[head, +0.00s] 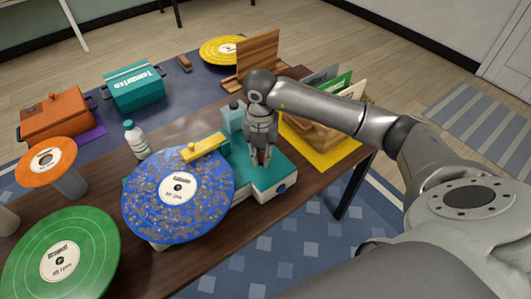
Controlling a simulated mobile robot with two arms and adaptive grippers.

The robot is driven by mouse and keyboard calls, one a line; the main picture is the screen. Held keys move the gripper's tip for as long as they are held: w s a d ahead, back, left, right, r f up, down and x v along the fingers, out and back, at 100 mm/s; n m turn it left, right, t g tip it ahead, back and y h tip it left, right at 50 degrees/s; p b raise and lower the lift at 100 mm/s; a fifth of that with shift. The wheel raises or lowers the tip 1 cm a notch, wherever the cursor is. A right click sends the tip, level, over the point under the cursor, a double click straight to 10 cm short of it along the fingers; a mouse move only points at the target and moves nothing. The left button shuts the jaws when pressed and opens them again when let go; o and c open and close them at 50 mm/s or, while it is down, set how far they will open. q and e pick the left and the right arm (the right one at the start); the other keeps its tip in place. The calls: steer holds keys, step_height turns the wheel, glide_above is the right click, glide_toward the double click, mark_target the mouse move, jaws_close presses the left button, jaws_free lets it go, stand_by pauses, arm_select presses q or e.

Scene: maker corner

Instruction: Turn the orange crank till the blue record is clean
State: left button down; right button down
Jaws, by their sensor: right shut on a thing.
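The blue record (150,212) lies flat on the teal cleaning machine (272,178) on the table. Grey-brown specks of dirt cover much of its face around the white label. A yellow arm (203,148) reaches over its far edge. My right gripper (261,158) points down over the teal machine, right of the record, shut on the orange crank. Only a small orange-brown bit of the crank shows between the fingers; the rest is hidden. My left gripper is not in view.
A green record (85,275) and an orange record (45,160) on a stand are at the left. A white bottle (136,140) stands behind the blue record. A wooden crate (310,130) of sleeves is on a yellow mat (335,160) at the right.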

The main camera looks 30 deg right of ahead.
steer(key=m, duration=0.2)
steer(key=w+a+m, duration=0.1)
steer(key=m, duration=0.1)
steer(key=shift+w+a+r+m, duration=0.1)
steer(key=shift+a+m, duration=0.05)
steer(key=shift+m, duration=0.25)
stand_by(0.4)
steer(key=c, duration=1.4)
jaws_free()
step_height(320, 180, up, 12)
steer(key=shift+f, duration=0.1)
